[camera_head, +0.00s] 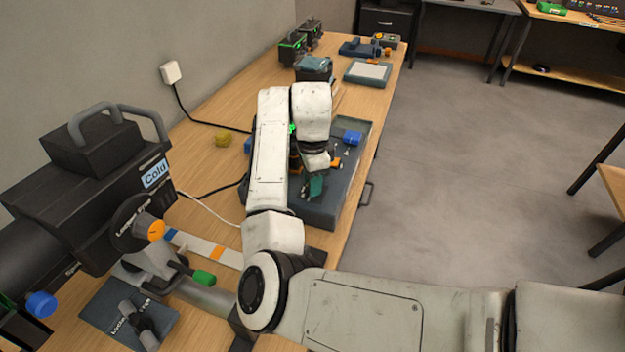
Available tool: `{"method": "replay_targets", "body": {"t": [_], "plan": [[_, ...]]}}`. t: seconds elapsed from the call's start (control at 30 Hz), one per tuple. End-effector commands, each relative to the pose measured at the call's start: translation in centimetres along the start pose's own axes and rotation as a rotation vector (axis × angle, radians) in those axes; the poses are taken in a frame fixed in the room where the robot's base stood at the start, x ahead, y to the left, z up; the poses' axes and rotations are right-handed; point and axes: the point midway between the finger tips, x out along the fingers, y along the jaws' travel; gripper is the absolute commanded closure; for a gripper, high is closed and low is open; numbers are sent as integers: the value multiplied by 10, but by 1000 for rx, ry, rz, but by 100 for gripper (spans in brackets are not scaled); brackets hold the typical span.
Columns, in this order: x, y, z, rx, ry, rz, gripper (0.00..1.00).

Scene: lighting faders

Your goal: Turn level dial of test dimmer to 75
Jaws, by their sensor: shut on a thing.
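A low dark blue-grey unit (325,213), which I take for the test dimmer, lies on the wooden bench near the middle of the camera_head view. My white arm reaches over it and hides its left and middle parts. My gripper (314,187) points down at the unit's near half, with teal at its tip. It looks shut on a small part there, apparently the level dial. The dial's face, marks and reading are hidden or too small to make out.
A large black lamp (95,205) labelled "Cold" stands at the left. Several devices stand farther back; open floor lies right.

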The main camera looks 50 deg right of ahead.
Motion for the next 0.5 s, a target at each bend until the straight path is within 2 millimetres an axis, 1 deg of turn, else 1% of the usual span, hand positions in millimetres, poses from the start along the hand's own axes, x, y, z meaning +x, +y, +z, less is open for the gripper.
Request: {"method": "replay_targets", "body": {"t": [0.2, 0.5], "plan": [[-1, -1, 0, 205, 1, -5, 100], [-1, -1, 0, 450, -1, -5, 100]]}}
